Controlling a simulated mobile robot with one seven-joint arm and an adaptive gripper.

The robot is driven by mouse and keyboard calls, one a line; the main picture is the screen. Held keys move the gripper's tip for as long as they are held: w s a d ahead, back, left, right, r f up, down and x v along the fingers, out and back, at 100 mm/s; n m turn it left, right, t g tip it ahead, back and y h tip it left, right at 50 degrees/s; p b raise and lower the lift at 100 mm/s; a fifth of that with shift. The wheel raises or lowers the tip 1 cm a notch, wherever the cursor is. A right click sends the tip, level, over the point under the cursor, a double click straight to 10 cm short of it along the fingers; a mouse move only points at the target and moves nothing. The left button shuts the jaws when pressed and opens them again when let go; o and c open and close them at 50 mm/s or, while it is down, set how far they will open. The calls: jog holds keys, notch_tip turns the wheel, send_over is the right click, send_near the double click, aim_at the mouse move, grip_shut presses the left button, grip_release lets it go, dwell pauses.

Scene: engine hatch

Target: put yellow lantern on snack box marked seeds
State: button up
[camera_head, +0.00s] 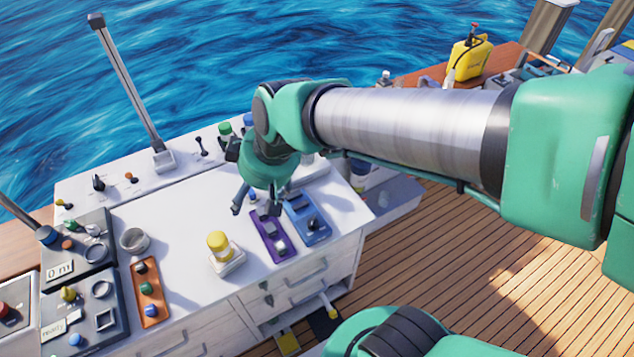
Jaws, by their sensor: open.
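A yellow cylinder (218,242) stands upright on a small white base on the white counter; it may be the yellow lantern, but I cannot be sure. A larger yellow object with a red top (469,58) stands at the back right. I cannot make out a snack box marked seeds; no such marking is readable. My gripper (255,204) points down over the counter, open and with nothing visible between its fingers. It is to the right of and behind the yellow cylinder, near the purple panel. My arm hides part of the counter's back right.
The white counter (175,210) carries purple (268,238), blue (308,220) and orange (149,291) control panels. A tall lever (130,85) rises at the back left. Green-topped items (225,130) stand beside my wrist. Wooden deck lies right.

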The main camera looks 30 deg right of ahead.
jog(key=s+d+r+m+t+h, duration=0.1)
jog(key=s+d+r+m+h, duration=0.1)
jog(key=s+d+r+m, duration=0.3)
jog(key=s+d+r, duration=0.3)
jog(key=s+d, duration=0.1)
jog(key=s, duration=0.2)
jog(key=shift+s+r, duration=0.15)
jog(key=shift+r, duration=0.25)
jog(key=shift+d, duration=0.1)
notch_tip(320, 180, down, 5)
jog(key=b, duration=0.4)
jog(key=shift+b, duration=0.4)
jog(key=shift+r, duration=0.1)
